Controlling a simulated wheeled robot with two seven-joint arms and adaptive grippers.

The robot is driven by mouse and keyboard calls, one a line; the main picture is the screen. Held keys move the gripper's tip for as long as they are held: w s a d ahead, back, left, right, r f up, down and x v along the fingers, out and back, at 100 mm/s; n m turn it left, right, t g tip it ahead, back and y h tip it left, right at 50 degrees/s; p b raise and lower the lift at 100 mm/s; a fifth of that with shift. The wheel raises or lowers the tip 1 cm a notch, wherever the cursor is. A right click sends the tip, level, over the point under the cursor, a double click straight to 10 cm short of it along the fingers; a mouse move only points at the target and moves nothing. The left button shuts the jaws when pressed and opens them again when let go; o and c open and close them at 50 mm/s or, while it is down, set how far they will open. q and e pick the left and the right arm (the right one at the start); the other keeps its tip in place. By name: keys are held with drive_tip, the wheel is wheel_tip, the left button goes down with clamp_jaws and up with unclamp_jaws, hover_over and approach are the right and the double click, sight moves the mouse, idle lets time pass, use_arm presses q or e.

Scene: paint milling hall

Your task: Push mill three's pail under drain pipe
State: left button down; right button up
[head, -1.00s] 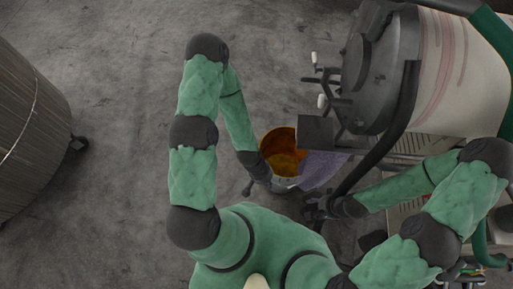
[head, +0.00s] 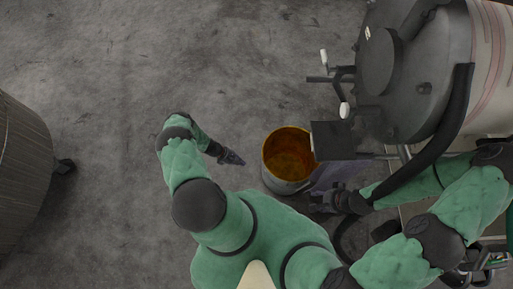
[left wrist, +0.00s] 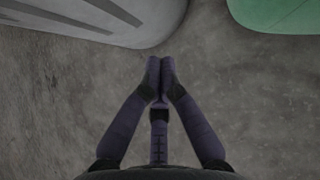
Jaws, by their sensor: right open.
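The metal pail (head: 276,181) stands upright on the floor, with an orange-brown inside. A dark square block (head: 333,141) on the mill's side overlaps the pail's right rim from above; I cannot tell whether it is the drain pipe's end. The mill (head: 390,75) is the large dark-ended drum at the upper right. My left gripper (head: 233,157) is left of the pail, apart from it and empty. In the left wrist view its fingertips (left wrist: 160,66) meet. My right gripper (head: 318,203) is open, low and right of the pail, near a purple-grey cloth-like piece (head: 331,174).
A black hose (head: 445,130) curves down the mill's side. Handles with white knobs (head: 344,110) stick out left of the mill. A grey ribbed vessel (head: 22,150) stands at the far left. The floor (head: 150,60) between is clear.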

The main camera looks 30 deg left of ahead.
use_arm(q)
drive_tip(key=w+d+f+n+t+b, duration=0.1)
drive_tip(key=w+d+f+b, duration=0.3)
drive_tip(key=f, duration=0.5)
drive_tip(key=shift+w+d+f+n, duration=0.15)
drive_tip(key=shift+w+d+n, duration=0.35)
drive_tip(key=shift+d, duration=0.75)
use_arm(e)
drive_tip(key=shift+f, duration=2.15)
